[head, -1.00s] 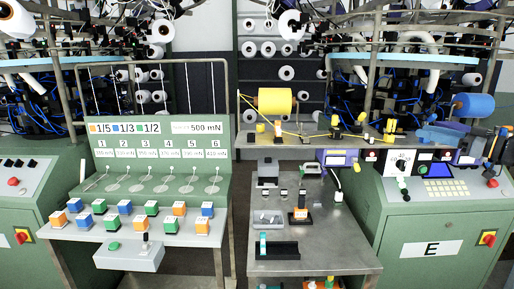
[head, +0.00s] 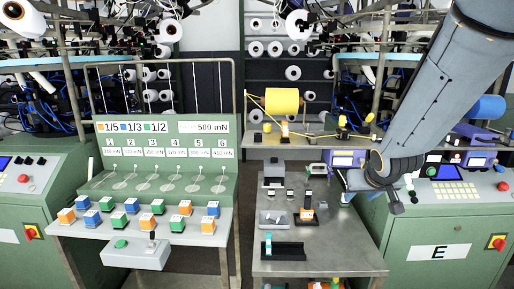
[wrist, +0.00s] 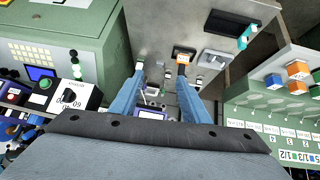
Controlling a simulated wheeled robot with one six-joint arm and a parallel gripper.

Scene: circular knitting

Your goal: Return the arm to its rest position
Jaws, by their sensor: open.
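My arm (head: 428,85) enters the head view from the top right and slopes down to a joint above the right side of the steel bench (head: 330,258). My gripper shows in the wrist view (wrist: 161,70), with two blue fingers well apart and nothing held between them. In the head view its fingers are small and partly hidden by the arm joint, so their detail is hard to tell. Beyond the fingers in the wrist view lie the bench top and a small orange-based fixture (wrist: 184,54), apart from them as far as I can tell.
A yellow yarn cone (head: 282,101) is on the back shelf. At left, a green weighing stand (head: 163,155) has several coloured cubes before it. A black holder (head: 283,250) sits at the bench front.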

